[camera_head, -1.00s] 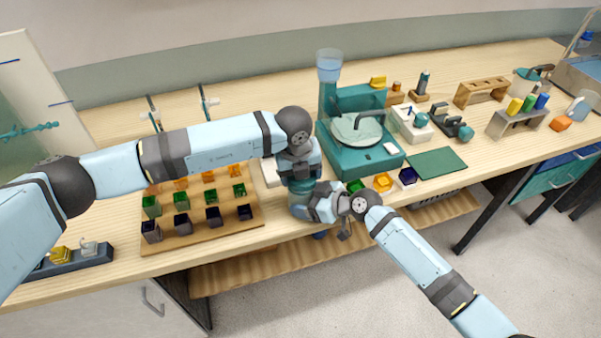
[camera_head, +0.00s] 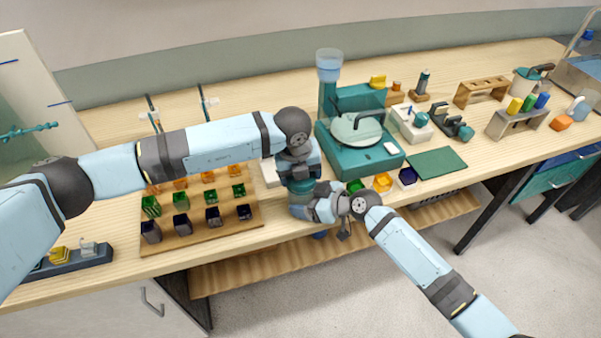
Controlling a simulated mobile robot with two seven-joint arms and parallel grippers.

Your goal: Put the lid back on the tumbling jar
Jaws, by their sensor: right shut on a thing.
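The tumbling jar (camera_head: 297,211) stands at the front edge of the bench, mostly hidden by my two hands. My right gripper (camera_head: 314,207) reaches in from the lower right and is shut on the jar's side. My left gripper (camera_head: 301,178) points down right above the jar. A teal band, which looks like the lid (camera_head: 302,188), shows under the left hand at the jar's top. I cannot tell whether the lid is seated on the jar or held just above it. The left fingers are hidden, so their opening does not show.
A wooden board (camera_head: 190,238) with several coloured glass blocks lies left of the jar. A teal grinding machine (camera_head: 368,160) stands to the right behind it, with loose green, amber and dark blocks in front. A green mat (camera_head: 437,163) lies further right.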

